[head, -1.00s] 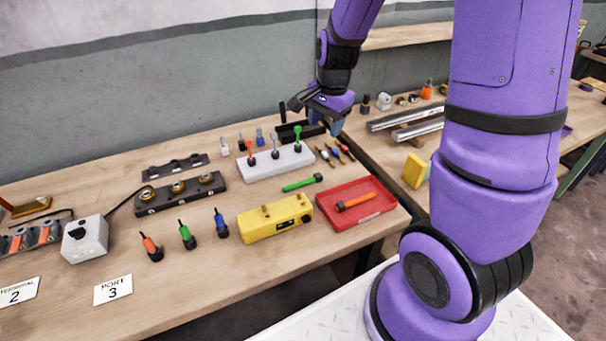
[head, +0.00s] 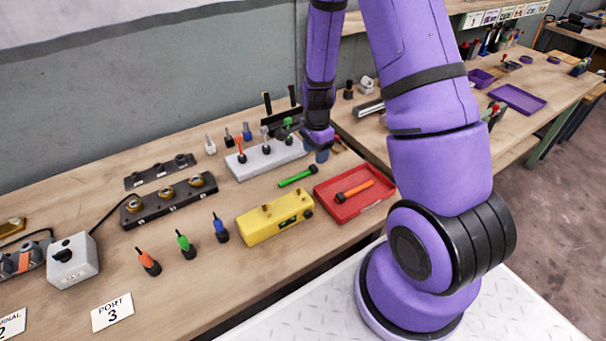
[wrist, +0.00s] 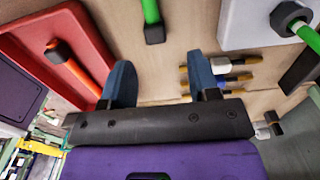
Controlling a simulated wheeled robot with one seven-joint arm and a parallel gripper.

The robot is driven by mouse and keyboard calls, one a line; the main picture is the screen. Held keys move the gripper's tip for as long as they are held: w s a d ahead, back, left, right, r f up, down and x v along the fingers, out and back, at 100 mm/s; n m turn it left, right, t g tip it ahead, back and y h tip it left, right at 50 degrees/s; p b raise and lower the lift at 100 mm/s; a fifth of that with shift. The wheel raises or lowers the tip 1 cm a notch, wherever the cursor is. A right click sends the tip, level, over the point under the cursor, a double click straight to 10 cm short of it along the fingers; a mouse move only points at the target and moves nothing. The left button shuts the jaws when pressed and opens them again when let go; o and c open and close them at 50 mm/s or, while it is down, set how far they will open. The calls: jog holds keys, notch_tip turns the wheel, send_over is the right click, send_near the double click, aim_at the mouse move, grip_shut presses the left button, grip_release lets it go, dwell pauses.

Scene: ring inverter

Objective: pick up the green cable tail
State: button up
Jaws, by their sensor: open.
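Several green items show, and I cannot tell for sure which is the cable tail. A green piece with a black collar (head: 288,124) stands at the right end of the white block; its green rod also shows in the wrist view (wrist: 307,36). A green rod with a black end (head: 297,177) lies on the table, also in the wrist view (wrist: 151,14). A green piece with a black base (head: 185,243) stands between an orange and a blue one. My gripper (wrist: 160,78) is open and empty, pointing down just right of the white block (head: 266,158).
The red tray (head: 335,211) with an orange-handled tool (head: 355,190) lies close by. Small gold-tipped connectors (wrist: 222,78) lie beside my right finger in the wrist view. A yellow box (head: 270,222) stands in front.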

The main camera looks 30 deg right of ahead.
aim_at(315, 165)
jog(key=shift+s+a+f, duration=0.1)
jog(key=shift+f, duration=1.3)
jog(key=shift+s+f, duration=0.1)
jog(key=shift+f, duration=1.25)
jog(key=shift+c, duration=0.2)
jog(key=c, duration=1)
